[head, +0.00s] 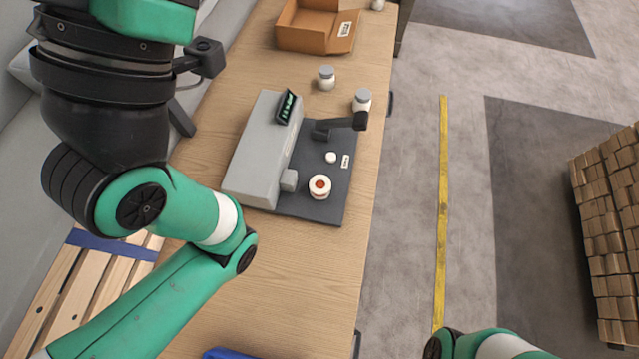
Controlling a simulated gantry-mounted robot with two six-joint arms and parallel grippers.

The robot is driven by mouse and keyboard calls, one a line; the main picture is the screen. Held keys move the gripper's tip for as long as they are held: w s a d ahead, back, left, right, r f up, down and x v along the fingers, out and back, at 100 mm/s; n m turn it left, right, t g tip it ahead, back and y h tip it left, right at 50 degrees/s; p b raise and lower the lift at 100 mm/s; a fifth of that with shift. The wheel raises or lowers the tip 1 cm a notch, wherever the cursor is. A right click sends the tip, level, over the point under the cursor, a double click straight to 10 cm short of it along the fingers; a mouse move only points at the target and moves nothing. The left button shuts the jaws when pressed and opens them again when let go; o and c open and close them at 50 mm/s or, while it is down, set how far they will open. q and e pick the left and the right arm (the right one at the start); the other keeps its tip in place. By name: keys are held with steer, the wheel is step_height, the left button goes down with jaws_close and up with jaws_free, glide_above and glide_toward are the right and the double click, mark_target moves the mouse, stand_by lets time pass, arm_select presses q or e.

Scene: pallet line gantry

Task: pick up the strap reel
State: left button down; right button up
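A small round white piece with a red centre (320,187) lies on the dark base plate (325,217) of a grey machine on the wooden table. It looks like a reel, but I cannot tell for sure that it is the strap reel. Nothing touches it from above. My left arm crosses the left side of the head view and leaves at the bottom left, so its gripper is out of view. Only a bit of my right arm shows at the bottom edge, and its gripper is out of view too.
A blue object (225,354) is cut off at the bottom. The table (300,275) before the machine is clear.

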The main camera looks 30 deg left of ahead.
stand_by(0.4)
arm_select(q)
jaws_free()
stand_by(0.4)
